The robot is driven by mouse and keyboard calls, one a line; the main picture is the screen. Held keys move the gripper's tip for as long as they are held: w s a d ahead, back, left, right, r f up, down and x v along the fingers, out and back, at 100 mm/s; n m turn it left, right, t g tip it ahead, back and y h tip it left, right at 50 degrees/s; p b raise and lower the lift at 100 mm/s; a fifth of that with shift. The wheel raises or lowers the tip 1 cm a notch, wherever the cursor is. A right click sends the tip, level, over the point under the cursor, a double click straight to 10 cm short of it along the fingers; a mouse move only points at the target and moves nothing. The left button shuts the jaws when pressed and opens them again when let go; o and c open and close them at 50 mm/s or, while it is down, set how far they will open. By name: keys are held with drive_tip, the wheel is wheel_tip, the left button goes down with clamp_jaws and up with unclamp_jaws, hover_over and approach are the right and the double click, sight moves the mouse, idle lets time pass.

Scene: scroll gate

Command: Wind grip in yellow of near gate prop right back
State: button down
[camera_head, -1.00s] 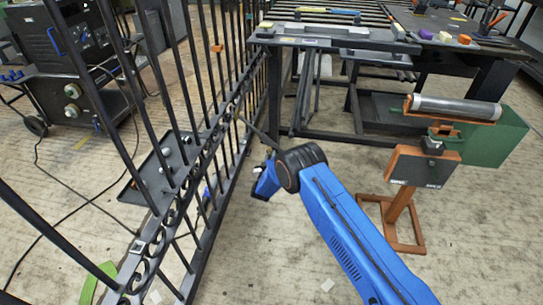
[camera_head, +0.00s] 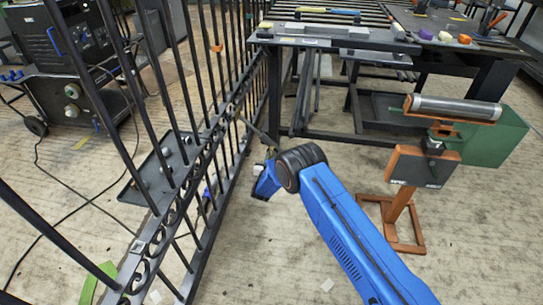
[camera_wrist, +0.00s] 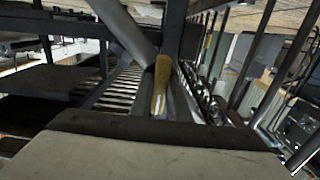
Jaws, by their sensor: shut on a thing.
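A yellow grip (camera_wrist: 161,88) stands upright in the middle of the wrist view, just beyond the dark edge of my gripper. In the head view my gripper (camera_head: 266,178) is low beside the gate, at the end of my blue arm; its fingertips are hidden. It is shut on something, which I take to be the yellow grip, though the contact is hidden. A thin grey rod (camera_head: 257,131) slants from the gate's side down towards my wrist. The black scroll gate (camera_head: 205,135) runs along the left, close to my gripper.
A black workbench (camera_head: 330,42) stands behind. An orange roller stand (camera_head: 405,205) is to the right of my arm. A dark welding cart (camera_head: 65,60) and a small tray (camera_head: 150,178) are beyond the gate. The floor in front is mostly clear.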

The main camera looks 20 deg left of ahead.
drive_tip(key=c, duration=1.7)
unclamp_jaws()
drive_tip(key=v, duration=1.7)
drive_tip(key=shift+s+f, duration=0.1)
drive_tip(key=shift+s, duration=0.15)
drive_tip(key=shift+a, duration=0.1)
